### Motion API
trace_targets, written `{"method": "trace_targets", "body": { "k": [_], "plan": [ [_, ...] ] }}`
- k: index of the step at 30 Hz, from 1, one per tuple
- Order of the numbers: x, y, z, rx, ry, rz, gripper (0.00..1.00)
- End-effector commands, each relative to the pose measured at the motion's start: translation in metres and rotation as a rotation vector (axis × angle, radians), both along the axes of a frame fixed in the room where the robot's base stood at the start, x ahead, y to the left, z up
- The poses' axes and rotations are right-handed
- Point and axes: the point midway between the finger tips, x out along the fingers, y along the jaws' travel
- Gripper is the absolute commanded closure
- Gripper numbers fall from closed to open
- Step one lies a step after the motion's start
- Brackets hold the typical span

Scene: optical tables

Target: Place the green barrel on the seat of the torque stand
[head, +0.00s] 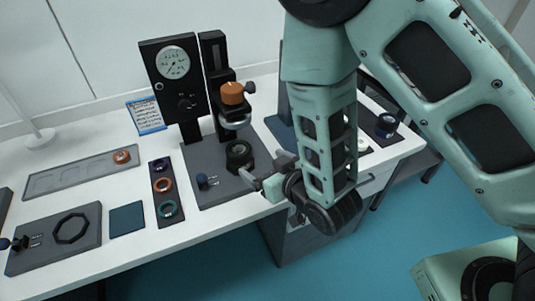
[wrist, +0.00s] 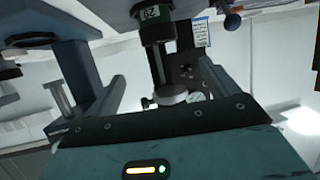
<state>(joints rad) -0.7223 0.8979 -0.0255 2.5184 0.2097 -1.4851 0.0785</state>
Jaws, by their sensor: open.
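The green barrel (head: 239,155), a short dark cylinder, stands upright on the base of the torque stand (head: 183,90), below the stand's round metal head. It appears to be on the seat, which is hidden beneath it. In the wrist view, which looks upside down, the barrel (wrist: 156,26) shows a green band and a number. My gripper (head: 262,170) is open and empty, to the right and front of the barrel and apart from it.
A blue-grey frame (wrist: 80,70) stands close to my gripper. Left are a strip with coloured rings (head: 163,185), a blue pad (head: 127,219) and a grey tray (head: 70,179). A blue-banded barrel (head: 387,124) stands far right.

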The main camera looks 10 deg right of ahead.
Motion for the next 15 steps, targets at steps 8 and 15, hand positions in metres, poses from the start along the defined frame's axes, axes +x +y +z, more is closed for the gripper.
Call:
{"method": "trace_targets", "body": {
  "k": [8, 15],
  "plan": [
    [-0.0049, -0.0029, 0.0020, 0.000, 0.002, 0.001, 0.13],
    [-0.0042, 0.0010, 0.0065, -0.005, 0.062, -0.007, 0.13]
  ]
}}
